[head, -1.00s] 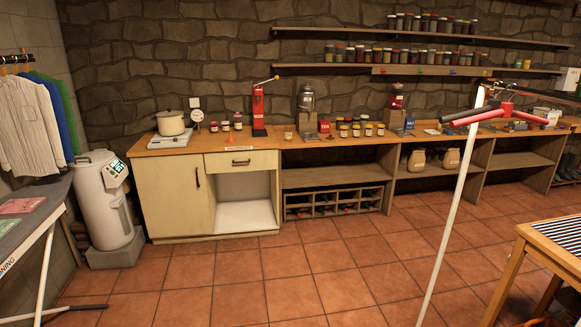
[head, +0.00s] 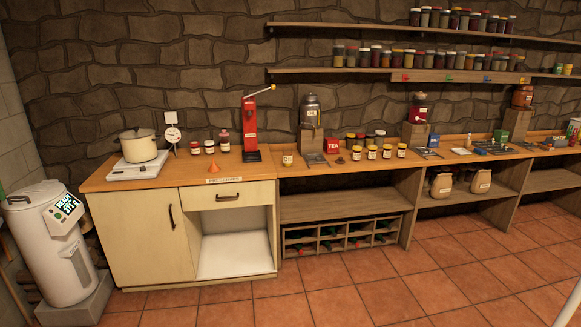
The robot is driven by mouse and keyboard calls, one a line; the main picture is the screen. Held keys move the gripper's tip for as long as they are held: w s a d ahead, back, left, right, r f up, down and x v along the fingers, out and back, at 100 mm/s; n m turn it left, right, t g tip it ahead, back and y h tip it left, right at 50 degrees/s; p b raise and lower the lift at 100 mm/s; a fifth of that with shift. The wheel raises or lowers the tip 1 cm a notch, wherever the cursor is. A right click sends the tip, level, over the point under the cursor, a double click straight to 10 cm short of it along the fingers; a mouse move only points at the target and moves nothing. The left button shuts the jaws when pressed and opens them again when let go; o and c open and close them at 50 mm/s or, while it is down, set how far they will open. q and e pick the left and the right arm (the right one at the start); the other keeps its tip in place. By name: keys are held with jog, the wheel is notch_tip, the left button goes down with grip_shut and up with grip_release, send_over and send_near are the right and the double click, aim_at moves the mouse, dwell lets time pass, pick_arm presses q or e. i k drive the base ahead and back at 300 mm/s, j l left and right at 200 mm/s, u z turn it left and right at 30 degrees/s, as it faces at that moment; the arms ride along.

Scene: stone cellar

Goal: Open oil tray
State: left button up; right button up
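No tray that I can read as an oil tray stands out. A cream cabinet (head: 128,238) at the left has a closed drawer (head: 227,197) with a dark handle, a closed door, and an open white compartment below the drawer. A small cream pot (head: 288,160) with a label too small to read stands on the counter. Dark flat items (head: 314,159) lie in front of a glass-topped dispenser (head: 311,114); I cannot tell whether one is a tray. Neither of my grippers is in view.
The wooden counter (head: 340,168) carries a scale with a pot (head: 138,146), jars, a red press (head: 249,128) and a red tea tin (head: 333,145). A white boiler (head: 47,237) stands at the left. The tiled floor (head: 340,290) before the cabinet is clear.

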aim_at(317, 158)
jog(key=i+j+z, duration=0.1)
jog(key=i, duration=1.6)
